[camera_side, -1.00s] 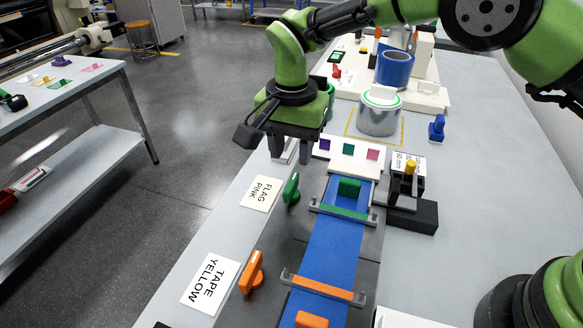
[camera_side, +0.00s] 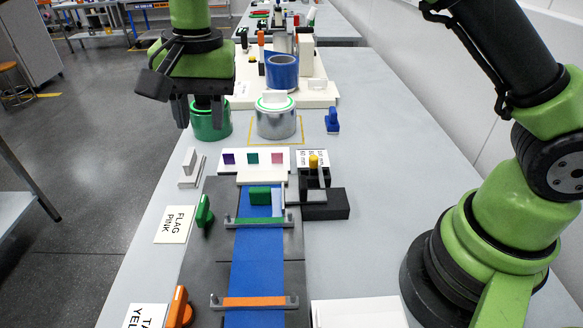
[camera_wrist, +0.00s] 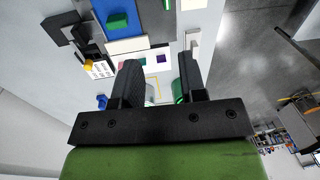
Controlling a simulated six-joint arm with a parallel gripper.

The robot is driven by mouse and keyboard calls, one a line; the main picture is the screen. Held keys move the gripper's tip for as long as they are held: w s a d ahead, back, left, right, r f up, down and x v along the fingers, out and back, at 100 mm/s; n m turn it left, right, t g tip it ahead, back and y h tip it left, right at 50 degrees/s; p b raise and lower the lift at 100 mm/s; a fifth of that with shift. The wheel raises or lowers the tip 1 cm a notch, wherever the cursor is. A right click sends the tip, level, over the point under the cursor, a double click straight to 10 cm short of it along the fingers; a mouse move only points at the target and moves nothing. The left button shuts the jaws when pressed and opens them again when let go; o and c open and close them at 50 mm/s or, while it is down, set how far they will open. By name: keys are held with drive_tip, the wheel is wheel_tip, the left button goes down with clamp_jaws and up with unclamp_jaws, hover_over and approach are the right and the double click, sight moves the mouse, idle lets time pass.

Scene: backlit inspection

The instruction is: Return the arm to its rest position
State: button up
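My gripper (camera_side: 199,112) hangs over the left side of the bench in the side view, its two dark fingers pointing down and apart. In the wrist view my gripper (camera_wrist: 160,82) also shows a clear gap between the fingers, with nothing held there. A green can (camera_side: 211,122) stands behind the fingers and is partly hidden by them. I cannot tell from these views how much height separates them.
A grey can (camera_side: 276,122) stands right of my gripper, with a blue tape roll (camera_side: 282,72) behind it. The blue strip (camera_side: 257,270) carries a green block (camera_side: 260,197). A black block holder (camera_side: 325,204) sits right of it. Bare bench (camera_side: 385,190) lies further right.

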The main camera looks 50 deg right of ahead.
drive_tip(key=s+d+r+n+t+y, duration=0.1)
drive_tip(key=s+d+r+n+t, duration=0.15)
drive_tip(key=s+d+r, duration=0.75)
drive_tip(key=s+d+n+t, duration=0.2)
drive_tip(key=s+d+t, duration=0.1)
drive_tip(key=s, duration=1)
drive_tip(key=shift+d+t, duration=0.15)
drive_tip(key=shift+t, duration=0.2)
drive_tip(key=shift+s+r, duration=0.1)
